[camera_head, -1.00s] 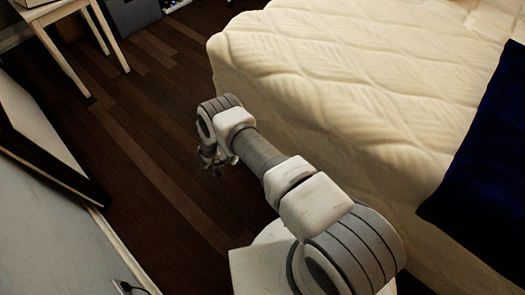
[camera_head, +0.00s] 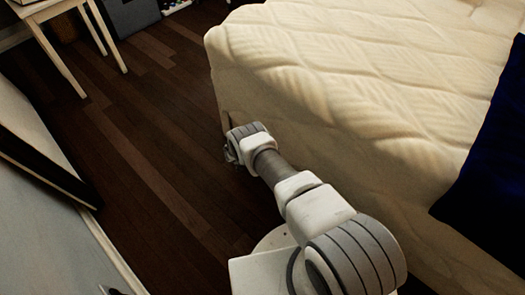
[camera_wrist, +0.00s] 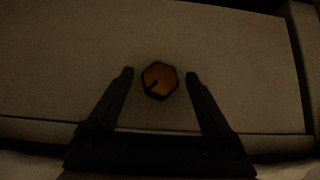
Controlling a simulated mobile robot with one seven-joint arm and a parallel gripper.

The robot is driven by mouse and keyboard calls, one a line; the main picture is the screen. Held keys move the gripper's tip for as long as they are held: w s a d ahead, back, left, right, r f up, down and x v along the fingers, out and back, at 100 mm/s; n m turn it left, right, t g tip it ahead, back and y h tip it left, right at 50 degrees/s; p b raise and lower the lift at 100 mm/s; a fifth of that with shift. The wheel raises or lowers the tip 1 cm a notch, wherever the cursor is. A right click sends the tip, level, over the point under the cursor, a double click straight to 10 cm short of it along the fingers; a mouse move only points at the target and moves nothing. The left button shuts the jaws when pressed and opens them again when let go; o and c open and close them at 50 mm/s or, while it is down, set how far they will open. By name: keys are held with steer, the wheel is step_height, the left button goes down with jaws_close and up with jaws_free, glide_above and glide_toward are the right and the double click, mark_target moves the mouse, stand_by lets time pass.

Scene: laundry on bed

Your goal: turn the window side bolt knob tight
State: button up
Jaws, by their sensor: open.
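The bolt knob (camera_wrist: 160,80) is a small orange-brown hexagon with a dark rim and a dark mark at its lower left. It sits on a pale, dim flat panel (camera_wrist: 60,70) in the wrist view. My gripper (camera_wrist: 160,74) is open, with one dark fingertip on each side of the knob and a gap showing on both sides. I cannot tell how far the tips are from the panel. In the head view my gripper (camera_head: 231,154) is small and partly hidden by the wrist, low beside the bed corner. The knob is hidden there.
The bed (camera_head: 330,80) with its cream quilted cover stands at the right, with a dark blue cloth (camera_head: 490,170) on it. A white-legged table (camera_head: 62,55) stands at the upper left. A dark-edged panel (camera_head: 45,160) leans at the left wall. The wooden floor (camera_head: 150,130) between is clear.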

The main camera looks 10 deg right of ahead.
jaws_close()
stand_by(0.4)
steer(key=shift+r+t+p, duration=0.1)
steer(key=shift+t+p, duration=0.2)
steer(key=shift+p, duration=0.2)
steer(key=m+t+y, duration=0.1)
steer(key=t, duration=0.1)
steer(key=m+t+y, duration=0.1)
steer(key=m+t, duration=0.1)
steer(key=t, duration=0.1)
steer(key=m+t+y, duration=0.2)
steer(key=shift+s+d+f+t+b, duration=0.2)
steer(key=shift+s+f+t+b, duration=0.1)
steer(key=shift+f, duration=0.1)
steer(key=shift+r, duration=0.1)
stand_by(0.7)
